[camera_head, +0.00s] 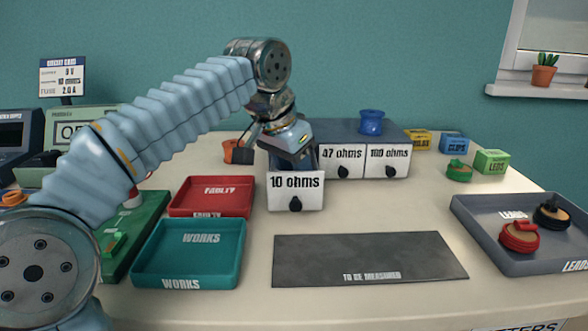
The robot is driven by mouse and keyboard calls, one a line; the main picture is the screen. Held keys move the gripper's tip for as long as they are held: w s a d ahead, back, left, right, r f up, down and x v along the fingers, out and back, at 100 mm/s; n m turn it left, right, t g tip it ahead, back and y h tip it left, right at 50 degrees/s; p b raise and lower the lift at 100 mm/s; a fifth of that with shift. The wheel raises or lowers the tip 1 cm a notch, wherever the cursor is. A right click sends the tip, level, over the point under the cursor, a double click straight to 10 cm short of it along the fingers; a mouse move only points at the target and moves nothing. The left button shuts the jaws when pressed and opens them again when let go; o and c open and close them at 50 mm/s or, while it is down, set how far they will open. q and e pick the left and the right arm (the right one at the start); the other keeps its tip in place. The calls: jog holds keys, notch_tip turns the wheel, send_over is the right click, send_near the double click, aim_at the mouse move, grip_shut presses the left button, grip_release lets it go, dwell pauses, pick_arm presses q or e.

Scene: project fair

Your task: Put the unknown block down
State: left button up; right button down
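My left gripper (290,150) points down over the pulled-out drawer labelled 10 ohms (296,190). Its fingertips are partly hidden at the drawer, so I cannot tell whether they are open or shut, or hold anything. I cannot make out the unknown block. The dark mat marked TO BE MEASURED (368,257) lies bare at the front. The teal WORKS tray (190,282) and the red FAULTY tray (211,212) look empty. My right gripper is not in view.
The shut 47 ohms drawer (341,161) and 100 ohms drawer (387,161) sit beside the open one, with a blue spool (371,122) above. A grey LEADS tray (490,245) with red and black coils stands at right. Clear table lies between mat and drawers.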

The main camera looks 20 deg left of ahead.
pick_arm(q)
jog(key=shift+r, duration=0.15)
jog(key=p+v, duration=0.1)
jog(key=v, duration=1.1)
jog(key=shift+p, duration=0.4)
